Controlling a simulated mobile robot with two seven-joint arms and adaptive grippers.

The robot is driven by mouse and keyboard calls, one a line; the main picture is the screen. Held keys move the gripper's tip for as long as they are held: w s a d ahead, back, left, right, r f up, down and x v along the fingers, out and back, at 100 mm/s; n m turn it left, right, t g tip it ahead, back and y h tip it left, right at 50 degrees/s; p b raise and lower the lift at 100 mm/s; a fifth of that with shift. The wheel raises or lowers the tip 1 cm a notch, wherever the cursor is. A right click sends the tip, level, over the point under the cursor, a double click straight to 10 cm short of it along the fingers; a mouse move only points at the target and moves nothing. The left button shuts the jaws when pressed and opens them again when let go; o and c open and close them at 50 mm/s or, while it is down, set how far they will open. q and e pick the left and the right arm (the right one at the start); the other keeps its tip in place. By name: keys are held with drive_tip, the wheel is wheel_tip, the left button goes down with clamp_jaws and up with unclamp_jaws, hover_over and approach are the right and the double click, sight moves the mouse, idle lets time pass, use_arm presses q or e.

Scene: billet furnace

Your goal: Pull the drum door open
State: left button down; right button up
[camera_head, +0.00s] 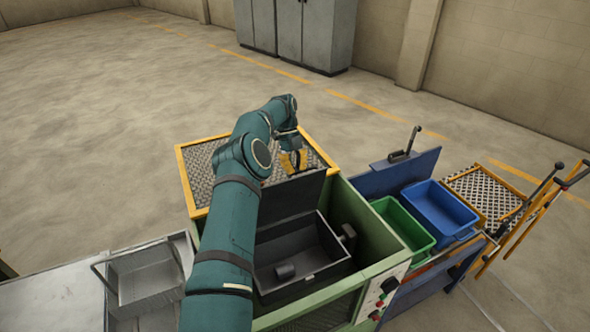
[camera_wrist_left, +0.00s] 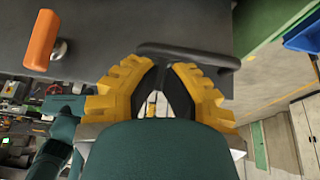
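The drum door (camera_head: 290,194) is a dark flat lid on the green machine. It stands raised and tilted at the back of an open dark box (camera_head: 333,273). A dark cylinder (camera_head: 285,271) lies inside the box. My left gripper (camera_head: 293,160), with yellow fingers, is behind the door's upper edge, and the door partly hides it. In the left wrist view, the door's dark face (camera_wrist_left: 110,25) fills the top. The fingers converge on a dark bar handle (camera_wrist_left: 190,54), with its stem between the fingertips. My right gripper does not show.
A yellow-framed mesh platform (camera_head: 198,170) is behind the machine. A metal basket (camera_head: 145,277) stands at left. Green (camera_head: 402,226) and blue (camera_head: 438,207) bins sit at right, near a control panel (camera_head: 383,290). An orange handle (camera_wrist_left: 41,40) shows in the wrist view.

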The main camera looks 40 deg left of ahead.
use_arm(q)
wheel_tip(320, 180, up, 10)
drive_tip(key=shift+f, duration=0.2)
drive_tip(key=shift+s+f, duration=0.1)
drive_tip(key=shift+f, duration=0.05)
